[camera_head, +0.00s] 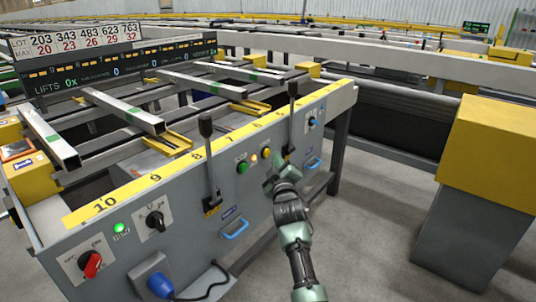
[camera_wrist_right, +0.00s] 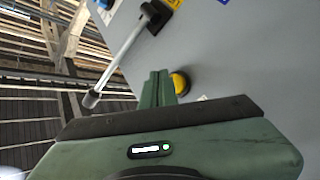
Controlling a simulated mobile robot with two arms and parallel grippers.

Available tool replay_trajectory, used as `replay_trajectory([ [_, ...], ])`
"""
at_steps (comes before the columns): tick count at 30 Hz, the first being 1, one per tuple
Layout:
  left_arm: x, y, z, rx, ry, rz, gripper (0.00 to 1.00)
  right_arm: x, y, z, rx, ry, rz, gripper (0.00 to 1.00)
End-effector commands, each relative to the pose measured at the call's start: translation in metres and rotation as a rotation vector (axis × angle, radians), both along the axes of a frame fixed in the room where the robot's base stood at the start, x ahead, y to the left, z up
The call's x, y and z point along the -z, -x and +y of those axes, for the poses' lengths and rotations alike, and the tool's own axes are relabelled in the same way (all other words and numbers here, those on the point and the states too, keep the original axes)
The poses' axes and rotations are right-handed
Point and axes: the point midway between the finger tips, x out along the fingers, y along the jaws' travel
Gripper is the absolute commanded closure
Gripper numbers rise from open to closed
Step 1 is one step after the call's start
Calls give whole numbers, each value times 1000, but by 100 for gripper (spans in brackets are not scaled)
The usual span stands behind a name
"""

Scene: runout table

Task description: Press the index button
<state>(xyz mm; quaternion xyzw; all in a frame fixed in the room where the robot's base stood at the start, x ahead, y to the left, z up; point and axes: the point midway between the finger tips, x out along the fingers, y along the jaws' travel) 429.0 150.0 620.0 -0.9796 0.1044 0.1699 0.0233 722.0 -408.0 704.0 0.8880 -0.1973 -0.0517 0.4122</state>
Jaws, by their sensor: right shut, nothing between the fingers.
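The grey control panel (camera_head: 185,215) carries a green button (camera_head: 242,168) and small yellow-orange round controls (camera_head: 266,153) in a group right of the middle lever. Their labels are too small to read, so I cannot tell which is the index button. My right gripper (camera_head: 275,177) is at the panel face, just right of and below this group. It is shut and empty. In the right wrist view its closed fingers (camera_wrist_right: 157,87) point towards the panel, beside a yellow domed button (camera_wrist_right: 180,82); whether they touch it cannot be told. My left gripper is not in view.
Black-knobbed levers stand left (camera_head: 209,160) and right (camera_head: 291,112) of the buttons. A red rotary switch (camera_head: 91,264), a blue plug (camera_head: 160,285) and blue handles (camera_head: 235,229) are on the panel. A yellow-topped grey cabinet (camera_head: 485,150) stands at right, with open floor between.

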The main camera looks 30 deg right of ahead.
Motion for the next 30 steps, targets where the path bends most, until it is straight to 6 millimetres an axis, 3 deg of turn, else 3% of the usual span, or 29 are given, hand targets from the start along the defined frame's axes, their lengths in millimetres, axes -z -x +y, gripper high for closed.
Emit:
replay_trajectory([
  [30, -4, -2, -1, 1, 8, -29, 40, 0, -6, 2, 0, -1, 0, 100],
])
